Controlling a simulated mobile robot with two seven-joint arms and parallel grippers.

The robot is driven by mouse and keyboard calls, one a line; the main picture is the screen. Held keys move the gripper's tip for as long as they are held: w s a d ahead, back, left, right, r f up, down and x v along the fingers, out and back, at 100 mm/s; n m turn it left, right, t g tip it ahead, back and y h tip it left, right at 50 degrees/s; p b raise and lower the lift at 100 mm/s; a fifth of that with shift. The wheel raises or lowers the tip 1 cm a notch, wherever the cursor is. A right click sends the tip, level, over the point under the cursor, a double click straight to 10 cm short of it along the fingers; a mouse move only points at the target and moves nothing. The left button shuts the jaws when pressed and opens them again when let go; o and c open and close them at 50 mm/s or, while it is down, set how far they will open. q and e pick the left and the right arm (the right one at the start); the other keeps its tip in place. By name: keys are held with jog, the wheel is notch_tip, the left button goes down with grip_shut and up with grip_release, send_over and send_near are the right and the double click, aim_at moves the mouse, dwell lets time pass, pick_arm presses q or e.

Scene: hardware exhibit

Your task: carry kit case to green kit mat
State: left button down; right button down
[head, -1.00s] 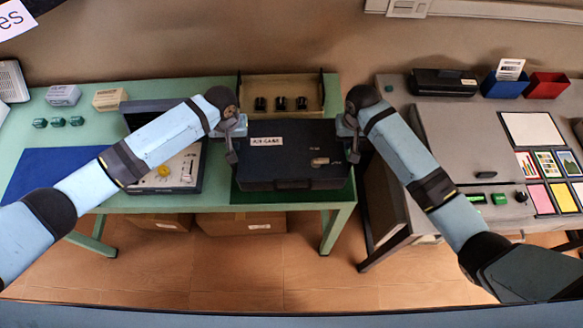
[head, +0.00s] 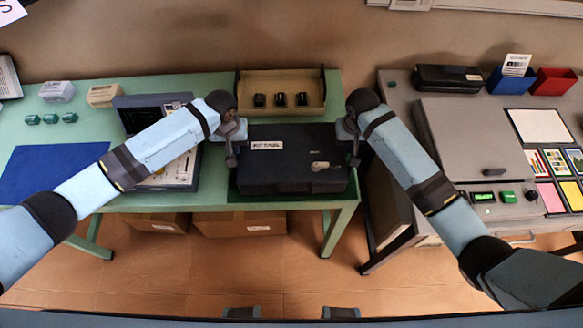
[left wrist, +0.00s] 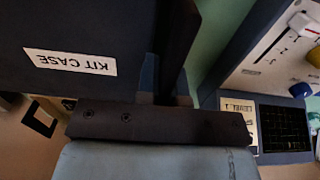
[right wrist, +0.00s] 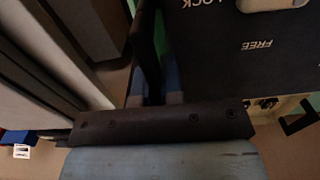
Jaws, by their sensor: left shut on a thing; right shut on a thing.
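The kit case (head: 275,176) is a dark box with a white label and a pale latch on top. Its label shows in the left wrist view (left wrist: 70,62), and LOCK and FREE markings show on the case in the right wrist view (right wrist: 215,55). My left gripper (head: 232,157) is shut on its left side and my right gripper (head: 354,156) is shut on its right side. The case is level over the dark green kit mat (head: 300,197), which shows as a strip along its front and left edges. I cannot tell whether it touches the mat.
A tan tray (head: 318,85) with three black pieces stands behind the case. A grey-blue instrument (head: 185,172) stands close to its left. A blue mat (head: 50,174) lies further left on the green table. A grey bench (head: 470,150) stands to the right across a gap.

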pick_arm(q)
jog(key=shift+f, duration=0.4)
pick_arm(e)
jog(key=shift+f, duration=0.4)
pick_arm(q)
jog(key=c, duration=1.3)
grip_release()
jog(key=shift+r, duration=0.15)
pick_arm(e)
jog(key=c, duration=1.3)
grip_release()
jog(key=shift+r, duration=0.15)
pick_arm(q)
jog(key=shift+o, duration=0.2)
pick_arm(e)
jog(key=shift+o, duration=0.2)
pick_arm(q)
notch_tip(320, 180, up, 11)
jog(key=shift+r, duration=0.45)
pick_arm(e)
jog(key=shift+r, duration=0.15)
notch_tip(320, 180, up, 12)
jog(key=shift+f, duration=0.15)
